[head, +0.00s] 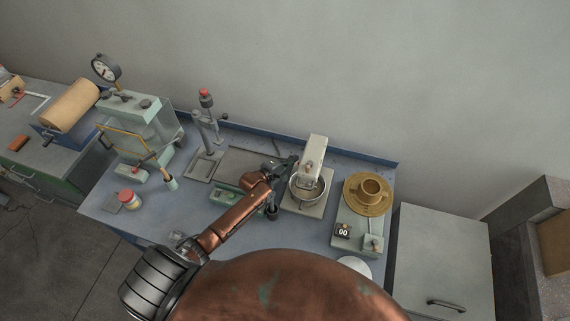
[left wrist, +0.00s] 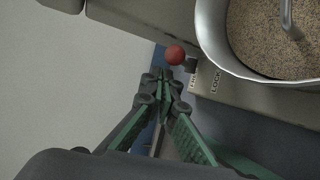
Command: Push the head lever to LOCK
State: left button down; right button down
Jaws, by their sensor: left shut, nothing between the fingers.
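The cream mixer (head: 314,150) stands on the bench with a metal bowl (head: 318,197) under its head. In the left wrist view, the head lever's red ball knob (left wrist: 175,54) shows at the side of the mixer body, beside the bowl (left wrist: 212,50) of grainy material. My left gripper (head: 291,161) is shut and empty at the mixer's left side. Its fingertips (left wrist: 164,76) are just below the red knob in the wrist view; I cannot tell whether they touch it. My right gripper is not in view.
A small press with a red knob (head: 205,98) and a larger gauge press (head: 130,105) stand left.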

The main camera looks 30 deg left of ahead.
pick_arm(q)
jog(key=v, duration=1.1)
